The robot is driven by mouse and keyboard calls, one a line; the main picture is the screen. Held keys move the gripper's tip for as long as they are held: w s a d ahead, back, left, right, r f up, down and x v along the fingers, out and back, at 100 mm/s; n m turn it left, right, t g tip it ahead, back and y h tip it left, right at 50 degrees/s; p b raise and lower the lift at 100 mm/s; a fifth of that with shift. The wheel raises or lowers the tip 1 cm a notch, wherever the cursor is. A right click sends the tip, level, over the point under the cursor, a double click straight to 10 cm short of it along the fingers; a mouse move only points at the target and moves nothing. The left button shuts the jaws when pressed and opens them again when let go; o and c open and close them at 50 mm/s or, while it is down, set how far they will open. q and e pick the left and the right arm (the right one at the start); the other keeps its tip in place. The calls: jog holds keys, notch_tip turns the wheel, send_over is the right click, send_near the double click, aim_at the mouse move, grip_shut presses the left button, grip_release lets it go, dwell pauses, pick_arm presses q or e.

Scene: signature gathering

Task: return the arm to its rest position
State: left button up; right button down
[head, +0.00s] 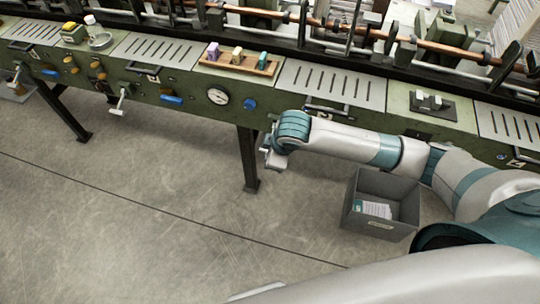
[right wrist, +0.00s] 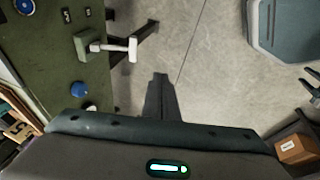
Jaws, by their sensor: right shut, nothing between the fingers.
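My right arm comes in from the right in the head view, across the front of the green machine. My right gripper (head: 272,158) is at the far end of this arm, in front of the machine's front panel and above the floor. In the right wrist view the gripper's fingers (right wrist: 160,92) are together with nothing between them. Bare floor shows beyond them.
The long green machine (head: 190,97) spans the back, with levers, knobs and a gauge (head: 218,97). A wooden tray (head: 268,69) with coloured blocks sits on it. A grey bin (head: 350,215) holding papers stands below my right arm.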

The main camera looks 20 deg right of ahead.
dwell(0.3)
jog(key=w+d+f+m+b, duration=0.1)
jog(key=w+f+m, duration=0.1)
jog(key=f, duration=0.7)
jog(key=w+d+f+m+b, duration=0.1)
jog(key=f+m, duration=0.1)
jog(key=f, duration=0.7)
jog(key=s+d+f+m+b, duration=0.1)
jog(key=s+d+f+m, duration=0.15)
jog(key=s+f, duration=0.45)
jog(key=s+d+f+m+b, duration=0.1)
jog(key=s+d+f, duration=0.15)
jog(key=f, duration=0.85)
jog(key=s+d+f+g+b, duration=0.1)
jog(key=s+f, duration=0.5)
jog(key=s, duration=0.7)
jog(key=s+d+f+m+g+h, duration=0.1)
jog(key=s+f, duration=0.6)
jog(key=s, duration=0.6)
jog(key=s+d+f+m+g+b, duration=0.1)
jog(key=s+f, duration=0.5)
jog(key=s, duration=0.8)
jog(key=shift+d+f+b, duration=0.25)
jog(key=shift+f+b, duration=0.05)
jog(key=shift+w, duration=0.1)
